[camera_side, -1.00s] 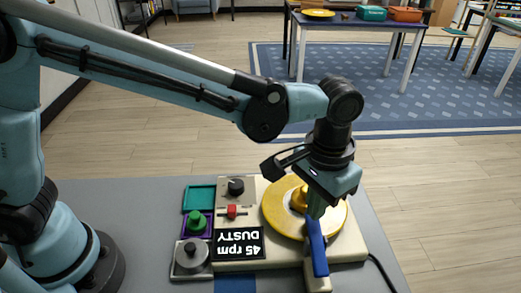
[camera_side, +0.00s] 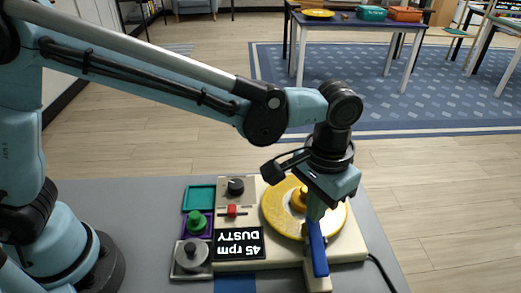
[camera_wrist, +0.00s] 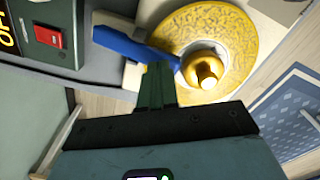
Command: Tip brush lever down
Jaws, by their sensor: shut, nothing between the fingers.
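The blue brush lever (camera_side: 317,250) slants along the front right of a cream record machine (camera_side: 290,255). In the wrist view the blue lever (camera_wrist: 130,42) reaches over the edge of a yellow disc (camera_wrist: 205,22). The disc (camera_side: 275,215) lies flat around a gold centre knob (camera_side: 299,198). My gripper (camera_side: 314,216) points down at the lever's disc-side end, its fingers together and empty. In the wrist view my gripper's fingertips (camera_wrist: 158,68) are at or very near that end; I cannot tell whether they touch. The black display (camera_side: 238,243) reads "45 rpm DUSTY".
A red switch (camera_side: 232,211) and a black knob (camera_side: 236,186) sit left of the disc. Green (camera_side: 196,221) and grey (camera_side: 191,256) knobbed pieces stand on the machine's left side. A black cable (camera_side: 382,270) runs off at the right. The grey table's left part is clear.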

